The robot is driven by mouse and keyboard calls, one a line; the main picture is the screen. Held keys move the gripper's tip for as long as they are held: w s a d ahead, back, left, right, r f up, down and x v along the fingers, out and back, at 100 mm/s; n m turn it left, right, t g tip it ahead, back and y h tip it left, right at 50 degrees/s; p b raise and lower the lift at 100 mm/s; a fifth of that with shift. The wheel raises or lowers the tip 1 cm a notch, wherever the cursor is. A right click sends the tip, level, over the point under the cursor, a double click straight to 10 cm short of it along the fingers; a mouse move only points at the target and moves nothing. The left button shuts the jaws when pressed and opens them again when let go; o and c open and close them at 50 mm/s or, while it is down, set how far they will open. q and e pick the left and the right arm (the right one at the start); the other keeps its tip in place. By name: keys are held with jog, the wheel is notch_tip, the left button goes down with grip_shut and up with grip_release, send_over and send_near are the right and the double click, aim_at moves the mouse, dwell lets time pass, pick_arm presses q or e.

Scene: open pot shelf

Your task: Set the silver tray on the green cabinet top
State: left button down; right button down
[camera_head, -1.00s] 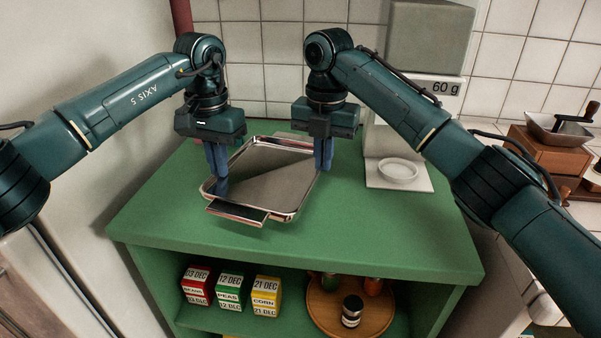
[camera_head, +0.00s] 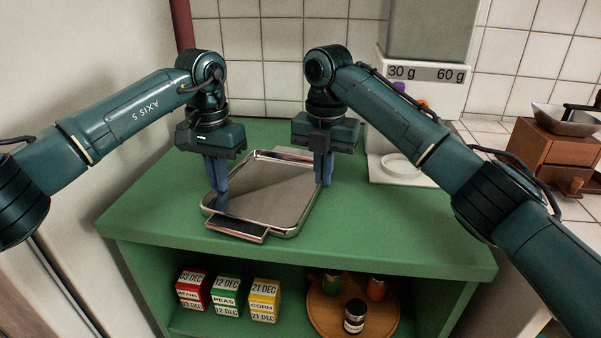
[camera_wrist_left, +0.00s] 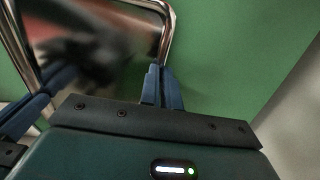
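The silver tray (camera_head: 265,196) is a shiny rectangle with a raised rim and a handle at its front and back ends. It is level, over or on the green cabinet top (camera_head: 400,228); I cannot tell whether it touches the surface. My left gripper (camera_head: 219,198) is shut on the left rim, and the left wrist view shows its blue fingers (camera_wrist_left: 162,88) close together at the tray's rim (camera_wrist_left: 168,30). My right gripper (camera_head: 323,178) is shut on the right rim. The fingertips are partly hidden by the rim.
A wooden grinder (camera_head: 560,150) is further right. The shelf below holds several date-marked boxes (camera_head: 227,296) and a round wooden tray (camera_head: 325,312) with jars. The cabinet top's front is clear.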

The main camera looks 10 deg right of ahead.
pick_arm(q)
jog(key=c, duration=2)
grip_release()
jog(key=shift+a+f, duration=0.15)
pick_arm(e)
jog(key=c, duration=2)
grip_release()
jog(key=shift+d+f, duration=0.15)
pick_arm(q)
jog(key=o, duration=0.4)
pick_arm(e)
jog(key=o, duration=0.4)
pick_arm(q)
notch_tip(320, 180, up, 12)
pick_arm(e)
notch_tip(320, 180, up, 12)
jog(key=shift+r, duration=0.1)
